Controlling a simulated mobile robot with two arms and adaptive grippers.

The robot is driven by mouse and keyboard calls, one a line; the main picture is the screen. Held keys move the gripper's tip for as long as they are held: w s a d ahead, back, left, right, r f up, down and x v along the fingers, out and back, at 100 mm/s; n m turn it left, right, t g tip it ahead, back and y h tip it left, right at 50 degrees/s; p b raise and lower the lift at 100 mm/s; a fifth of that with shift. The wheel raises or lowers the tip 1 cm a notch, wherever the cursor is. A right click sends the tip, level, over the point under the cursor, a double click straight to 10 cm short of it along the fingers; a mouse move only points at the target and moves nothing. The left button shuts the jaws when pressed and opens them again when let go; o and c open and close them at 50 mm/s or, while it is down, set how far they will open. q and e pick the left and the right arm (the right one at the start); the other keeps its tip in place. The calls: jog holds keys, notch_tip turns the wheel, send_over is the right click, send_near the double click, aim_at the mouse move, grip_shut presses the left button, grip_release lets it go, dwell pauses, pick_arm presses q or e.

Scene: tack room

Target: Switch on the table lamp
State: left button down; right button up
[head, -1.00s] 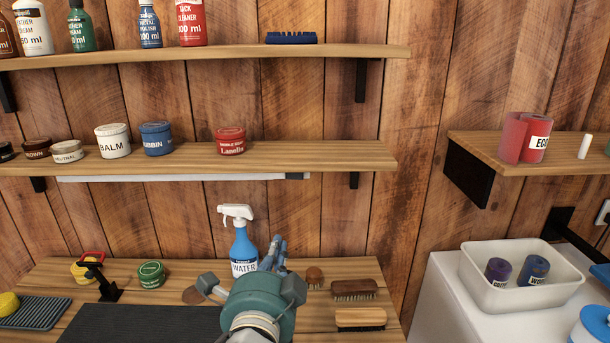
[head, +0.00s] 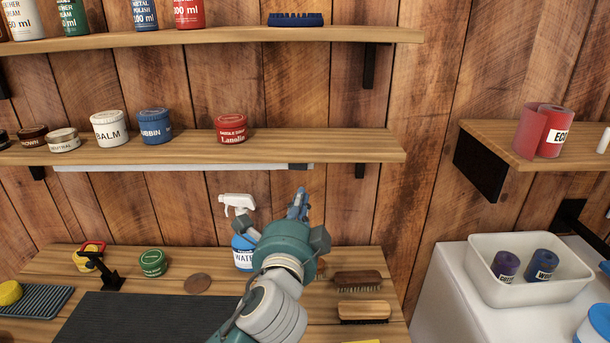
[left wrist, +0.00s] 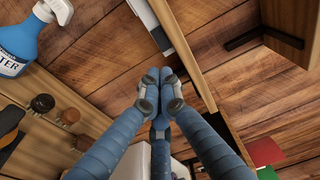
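No standing table lamp shows. A long white strip, which looks like a lamp, is fixed under the lower shelf (head: 180,168); it has a grey and dark right end and does not visibly glow. Its end also shows in the left wrist view (left wrist: 146,14), beyond my fingers. My left gripper (head: 298,200) is raised over the bench, below and near the strip's right end, with fingertips pointing up. In the left wrist view its fingers (left wrist: 157,82) meet at the tips with nothing between them. Contact with the strip is not visible. My right gripper is out of view.
A blue spray bottle (head: 238,205) stands just left of my gripper, partly hidden by it. Brushes (head: 358,281) lie to the right on the bench. Tins (head: 232,128) stand on the shelf (head: 340,148) above. A white bin (head: 480,285) is at the right.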

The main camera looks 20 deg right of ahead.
aim_at(298, 166)
pick_arm(q)
jog(key=p+x, duration=0.2)
jog(key=x, duration=0.6)
jog(key=shift+w, duration=0.25)
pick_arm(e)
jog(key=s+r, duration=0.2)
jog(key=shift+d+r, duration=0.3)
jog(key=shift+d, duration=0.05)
pick_arm(q)
jog(key=shift+d, duration=0.15)
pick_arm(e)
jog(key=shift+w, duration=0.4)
pick_arm(q)
jog(key=shift+w+d, duration=0.25)
jog(key=shift+d, duration=0.05)
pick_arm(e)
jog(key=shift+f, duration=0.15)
